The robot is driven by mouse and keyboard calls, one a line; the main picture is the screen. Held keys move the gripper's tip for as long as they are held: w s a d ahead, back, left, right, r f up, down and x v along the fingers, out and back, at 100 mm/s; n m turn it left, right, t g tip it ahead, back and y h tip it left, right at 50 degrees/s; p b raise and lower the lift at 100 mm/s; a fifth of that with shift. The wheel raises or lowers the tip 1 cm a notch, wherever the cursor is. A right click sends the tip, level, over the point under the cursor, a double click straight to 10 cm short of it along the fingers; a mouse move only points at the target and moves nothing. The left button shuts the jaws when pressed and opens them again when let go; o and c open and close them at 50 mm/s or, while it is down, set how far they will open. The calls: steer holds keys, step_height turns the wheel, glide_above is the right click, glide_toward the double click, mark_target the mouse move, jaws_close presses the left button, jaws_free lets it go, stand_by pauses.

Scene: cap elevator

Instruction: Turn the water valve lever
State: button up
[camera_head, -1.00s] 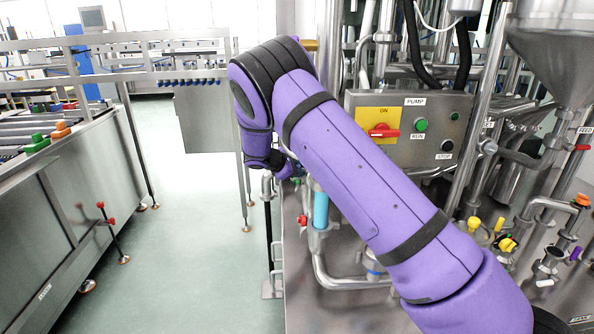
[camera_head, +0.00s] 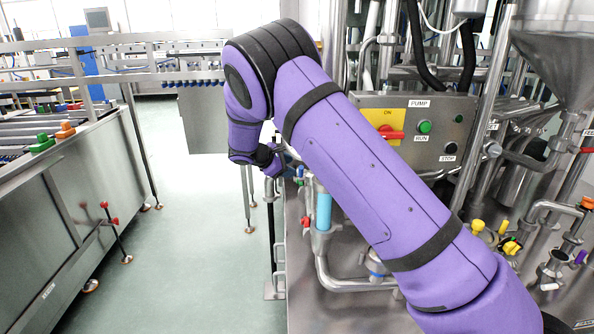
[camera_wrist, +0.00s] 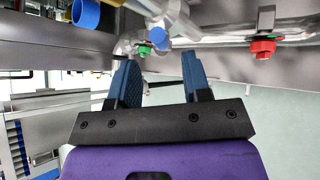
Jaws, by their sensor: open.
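My gripper (camera_wrist: 160,66) is open and empty, its two dark blue fingers apart in the wrist view. Just past the fingertips there are a small blue handle (camera_wrist: 160,37) and a green knob (camera_wrist: 144,50) on metal pipework. A red knob (camera_wrist: 262,47) is on the pipe farther right. I cannot tell which of these is the water valve lever, as no label is readable. In the head view, my forearm and wrist partly hide this area. A red knob (camera_head: 306,222) shows beside a light blue cylinder (camera_head: 323,211).
The pump box (camera_head: 415,134) with a red switch and buttons stands behind my arm. Steel pipes and a hopper (camera_head: 565,60) fill the right. A conveyor (camera_head: 70,200) stands at the left, with open floor (camera_head: 190,240) between.

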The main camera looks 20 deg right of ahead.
mark_target(301, 173)
steer(key=shift+v, duration=2.15)
steer(key=shift+c, duration=0.3)
steer(key=shift+s+f, duration=0.1)
steer(key=shift+f, duration=0.05)
steer(key=c, duration=0.4)
steer(key=s+f+n+h, duration=0.1)
steer(key=f+n, duration=0.1)
steer(key=n, duration=0.1)
steer(key=s+f+n+h, duration=0.2)
steer(key=f+n, duration=0.1)
steer(key=s+f+n+t+h, duration=0.1)
steer(key=f+n, duration=0.1)
steer(key=f, duration=0.1)
steer(key=shift+s+d+f+n+h, duration=0.2)
steer(key=shift+d+n+h, duration=0.1)
steer(key=shift+n, duration=0.1)
jaws_close()
steer(key=s+f+n+t+h, duration=0.35)
steer(key=n+t, duration=0.55)
steer(key=n, duration=0.7)
steer(key=w+a+x, duration=0.1)
steer(key=w+x, duration=0.1)
steer(key=x, duration=0.9)
steer(key=shift+a+y, duration=0.3)
steer(key=shift+y, duration=0.05)
